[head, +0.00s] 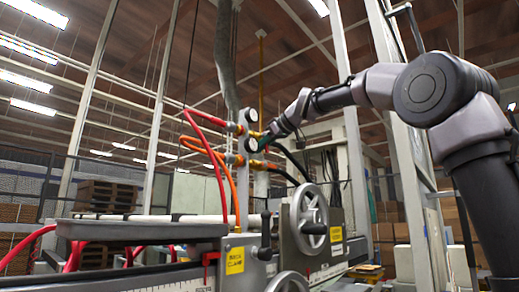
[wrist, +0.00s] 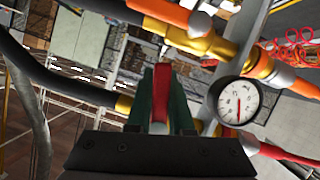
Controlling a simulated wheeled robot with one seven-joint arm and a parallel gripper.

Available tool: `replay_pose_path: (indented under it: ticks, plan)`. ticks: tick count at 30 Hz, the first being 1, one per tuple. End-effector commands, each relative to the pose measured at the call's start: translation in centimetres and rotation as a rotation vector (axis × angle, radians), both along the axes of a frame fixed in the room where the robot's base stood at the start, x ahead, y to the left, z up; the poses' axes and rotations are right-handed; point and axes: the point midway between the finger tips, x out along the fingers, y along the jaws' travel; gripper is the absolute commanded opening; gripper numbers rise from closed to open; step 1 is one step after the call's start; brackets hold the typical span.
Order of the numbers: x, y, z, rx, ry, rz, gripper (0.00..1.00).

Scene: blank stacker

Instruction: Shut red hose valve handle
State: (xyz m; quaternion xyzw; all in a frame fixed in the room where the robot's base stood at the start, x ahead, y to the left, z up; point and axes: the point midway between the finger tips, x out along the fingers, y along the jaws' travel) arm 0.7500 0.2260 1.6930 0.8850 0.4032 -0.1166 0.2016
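The red valve handle (wrist: 162,90) shows in the wrist view as an upright red strip between the two dark green fingers of my gripper (wrist: 162,108). The fingers lie close along both of its sides, and the red fills the gap between them. In the head view my gripper (head: 272,137) is at the pipe fittings, beside the round gauges, and hides the handle there. The red hose (head: 207,118) comes in from the left to the upper brass fitting (head: 235,128). How the handle is turned relative to its pipe is hard to tell.
A white pressure gauge (wrist: 238,103) is close to the right of my fingers in the wrist view. An orange hose (head: 228,178) and black hoses (head: 292,163) run near the fittings. Below stands the machine with a grey handwheel (head: 309,218). A grey post (head: 353,170) rises behind my arm.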

Motion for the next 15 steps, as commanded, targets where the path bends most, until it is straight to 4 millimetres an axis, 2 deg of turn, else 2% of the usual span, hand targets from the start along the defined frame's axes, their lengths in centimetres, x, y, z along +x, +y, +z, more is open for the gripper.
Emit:
replay_pose_path:
  ticks: [5,15]
  plan:
    - [-0.02,-0.03,-0.03,0.016,0.022,-0.002,0.00]
    - [-0.81,0.56,-0.13,0.171,0.220,-0.001,0.00]
